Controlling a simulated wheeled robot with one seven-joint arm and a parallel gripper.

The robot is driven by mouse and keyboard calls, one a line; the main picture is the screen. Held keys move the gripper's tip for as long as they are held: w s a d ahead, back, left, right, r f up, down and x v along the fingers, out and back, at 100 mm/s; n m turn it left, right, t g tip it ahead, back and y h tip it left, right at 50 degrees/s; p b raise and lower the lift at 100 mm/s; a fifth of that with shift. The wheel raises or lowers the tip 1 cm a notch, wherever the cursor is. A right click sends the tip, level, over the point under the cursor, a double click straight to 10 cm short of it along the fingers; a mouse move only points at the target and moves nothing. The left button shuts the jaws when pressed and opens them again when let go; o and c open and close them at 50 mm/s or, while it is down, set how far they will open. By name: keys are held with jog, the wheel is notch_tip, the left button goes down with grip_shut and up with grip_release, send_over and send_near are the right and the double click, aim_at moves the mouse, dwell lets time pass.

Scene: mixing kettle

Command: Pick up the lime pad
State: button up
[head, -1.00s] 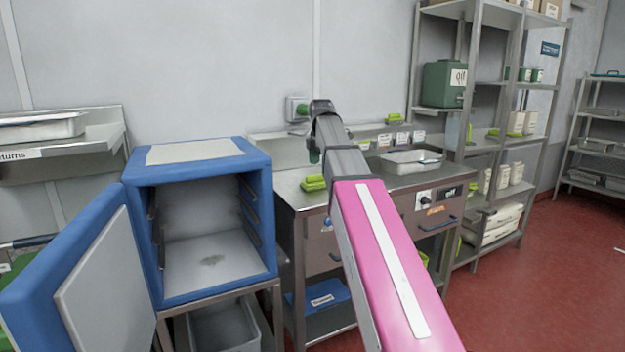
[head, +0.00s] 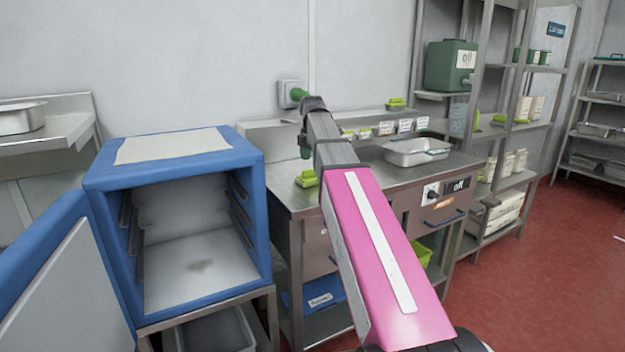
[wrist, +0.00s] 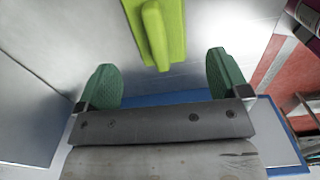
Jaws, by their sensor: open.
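A lime pad (head: 306,180) lies on the steel counter, near its left front, just past the blue cabinet. In the wrist view the lime pad (wrist: 176,22) shows as a flat base with a raised grip along it, cut off by the top edge. My gripper shows its two green fingers spread wide in the wrist view (wrist: 163,75). It is open and empty, with the pad lying ahead of the fingers and between their lines, not touching them. In the head view my gripper (head: 304,148) is partly hidden behind my arm, above the pad.
A blue cabinet (head: 252,225) with its door open stands left of the counter (head: 375,175). A steel tray (head: 415,152) sits on the counter to the right. More lime pads lie on the back ledge and shelves (head: 396,103). Red floor is free at the right.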

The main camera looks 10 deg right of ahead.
aim_at(313, 176)
jog(key=shift+w+d+f, duration=0.1)
jog(key=shift+f, duration=1.35)
jog(key=shift+w+d+f, duration=0.1)
jog(key=shift+f, duration=1.3)
jog(key=shift+s, duration=0.1)
jog(key=c, duration=1)
